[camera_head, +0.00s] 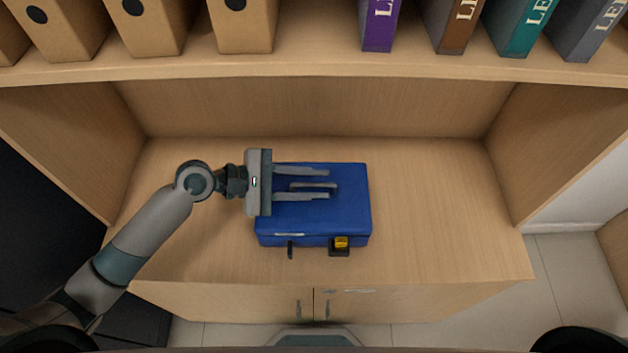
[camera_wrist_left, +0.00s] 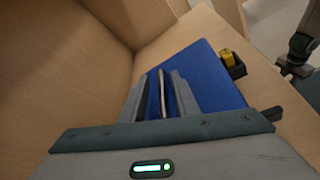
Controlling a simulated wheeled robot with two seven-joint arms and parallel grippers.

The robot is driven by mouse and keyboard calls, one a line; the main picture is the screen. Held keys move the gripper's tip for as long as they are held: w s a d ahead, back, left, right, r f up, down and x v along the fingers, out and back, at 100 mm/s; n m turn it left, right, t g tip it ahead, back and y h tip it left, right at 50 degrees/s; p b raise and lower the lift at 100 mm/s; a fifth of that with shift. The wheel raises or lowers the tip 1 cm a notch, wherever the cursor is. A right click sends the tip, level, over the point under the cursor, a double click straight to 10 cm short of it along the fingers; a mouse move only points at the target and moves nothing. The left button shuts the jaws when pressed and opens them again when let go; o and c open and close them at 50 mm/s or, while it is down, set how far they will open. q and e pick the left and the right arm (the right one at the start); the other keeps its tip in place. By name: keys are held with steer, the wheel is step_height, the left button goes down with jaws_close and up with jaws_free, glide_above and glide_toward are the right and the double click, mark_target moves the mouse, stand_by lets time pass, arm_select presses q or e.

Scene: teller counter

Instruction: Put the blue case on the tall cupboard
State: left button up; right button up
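The blue case (camera_head: 350,215) lies flat on the wooden surface of the cupboard (camera_head: 430,220), in the open bay below a shelf. It has a yellow and black latch (camera_head: 341,243) on its near side and a thin grey handle (camera_head: 325,185) on top. My left gripper (camera_head: 315,183) reaches in from the left over the case. Its two fingers are apart, one on each side of the handle, with gaps visible. The left wrist view also shows the handle (camera_wrist_left: 162,95) between the open fingers, and the case (camera_wrist_left: 212,85) below.
A shelf (camera_head: 310,71) above the bay carries cardboard file boxes (camera_head: 245,25) and coloured binders (camera_head: 455,25). Side panels (camera_head: 555,140) bound the bay. The surface right of the case is clear. Doors with handles (camera_head: 313,308) are below the front edge.

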steer(key=shift+w, duration=0.35)
arm_select(q)
steer(key=shift+a, duration=0.1)
